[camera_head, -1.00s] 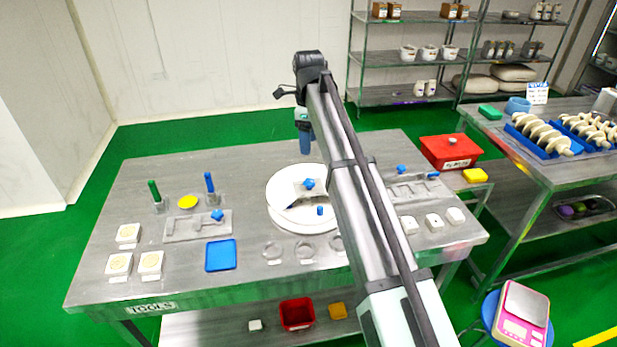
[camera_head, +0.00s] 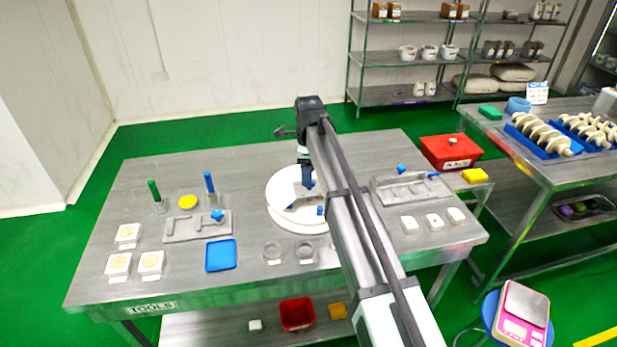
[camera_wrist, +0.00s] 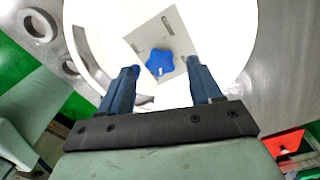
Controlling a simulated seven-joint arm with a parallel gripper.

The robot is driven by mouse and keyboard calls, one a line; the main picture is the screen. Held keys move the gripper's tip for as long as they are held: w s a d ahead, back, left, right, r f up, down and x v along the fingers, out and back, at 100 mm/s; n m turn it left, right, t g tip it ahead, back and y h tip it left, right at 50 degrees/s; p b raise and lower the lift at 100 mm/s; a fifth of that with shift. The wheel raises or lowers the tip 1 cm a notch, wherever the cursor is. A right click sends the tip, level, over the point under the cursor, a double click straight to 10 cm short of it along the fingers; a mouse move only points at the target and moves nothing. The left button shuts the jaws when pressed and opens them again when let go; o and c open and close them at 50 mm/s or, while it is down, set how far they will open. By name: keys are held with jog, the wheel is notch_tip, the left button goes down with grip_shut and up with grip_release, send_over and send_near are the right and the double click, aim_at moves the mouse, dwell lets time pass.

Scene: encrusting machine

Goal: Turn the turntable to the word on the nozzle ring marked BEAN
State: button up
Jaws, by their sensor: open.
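The white round turntable (camera_head: 283,187) sits near the middle of the steel table. It fills much of the wrist view (camera_wrist: 222,30). A grey plate (camera_wrist: 181,33) with a blue star-shaped knob (camera_wrist: 159,62) lies on it. Another blue piece (camera_head: 320,210) stands at its front edge. My gripper (camera_head: 307,184) is above the turntable, pointing down. In the wrist view my gripper (camera_wrist: 163,84) has its two blue fingers apart, with the knob between and beyond them. Whether the fingers are level with the knob is unclear. No BEAN marking is readable in these views.
Clear rings (camera_head: 272,251) lie in front of the turntable. Grey fixtures with blue knobs stand left (camera_head: 197,226) and right (camera_head: 411,187). A blue tray (camera_head: 221,255) and several white blocks lie near the front. A red box (camera_head: 451,151) is at the right.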

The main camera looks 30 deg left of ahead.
jog(key=shift+f, duration=1.15)
grip_shut()
